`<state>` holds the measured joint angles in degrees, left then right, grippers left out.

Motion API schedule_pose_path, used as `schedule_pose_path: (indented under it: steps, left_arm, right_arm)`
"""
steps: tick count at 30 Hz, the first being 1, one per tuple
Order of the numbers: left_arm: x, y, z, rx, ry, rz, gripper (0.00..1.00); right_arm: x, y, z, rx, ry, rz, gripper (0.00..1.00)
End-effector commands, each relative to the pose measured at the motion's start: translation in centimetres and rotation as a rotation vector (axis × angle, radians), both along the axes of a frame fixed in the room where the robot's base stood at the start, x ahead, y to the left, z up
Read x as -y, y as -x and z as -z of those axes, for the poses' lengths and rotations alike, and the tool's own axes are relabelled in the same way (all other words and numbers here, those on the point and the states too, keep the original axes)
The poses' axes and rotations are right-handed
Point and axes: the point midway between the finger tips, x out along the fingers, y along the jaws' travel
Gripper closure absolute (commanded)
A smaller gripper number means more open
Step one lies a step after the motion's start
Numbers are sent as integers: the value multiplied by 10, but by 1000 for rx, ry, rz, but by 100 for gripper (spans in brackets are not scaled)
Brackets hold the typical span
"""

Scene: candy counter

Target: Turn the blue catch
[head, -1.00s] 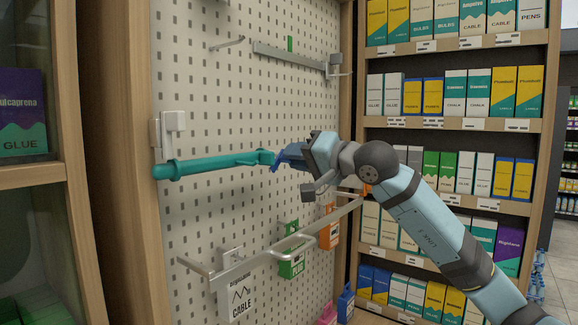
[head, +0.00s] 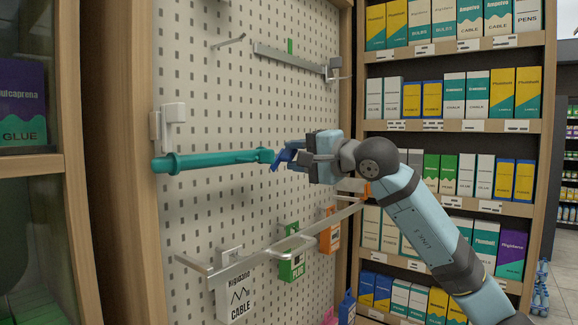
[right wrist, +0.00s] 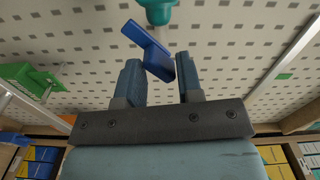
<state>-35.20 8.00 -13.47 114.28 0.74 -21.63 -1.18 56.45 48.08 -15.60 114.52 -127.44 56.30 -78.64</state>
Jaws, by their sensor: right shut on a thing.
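The blue catch (head: 283,157) is at the right end of a teal bar (head: 215,160) on the pegboard. In the right wrist view the blue catch (right wrist: 148,48) is a bent blue piece, tilted, with its lower end between my fingers. My right gripper (head: 292,152) comes in from the right and is shut on the catch. Its two fingers also show in the right wrist view (right wrist: 160,78). The fingers partly hide the catch in the head view. My left gripper is not in view.
A metal rail (head: 270,250) with hanging packs, such as a white cable pack (head: 236,297), runs below. Another rail (head: 290,58) is above. Shelves of boxes (head: 455,130) stand at the right. A wooden post (head: 125,160) is at the left.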

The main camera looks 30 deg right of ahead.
Motion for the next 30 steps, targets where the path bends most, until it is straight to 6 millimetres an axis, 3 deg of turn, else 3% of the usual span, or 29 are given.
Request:
schedule_pose_path:
  steps: [2, 3, 11, 30]
  left_arm:
    - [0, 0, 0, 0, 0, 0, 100]
    - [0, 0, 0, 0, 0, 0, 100]
    - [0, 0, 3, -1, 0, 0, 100]
    - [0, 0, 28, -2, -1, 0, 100]
  right_arm:
    - [0, 0, 0, -1, 0, -1, 83]
    - [0, 0, 0, -1, 0, -1, 68]
    - [1, 3, 1, 1, 3, 0, 68]
    - [19, 45, 1, 2, 5, 1, 68]
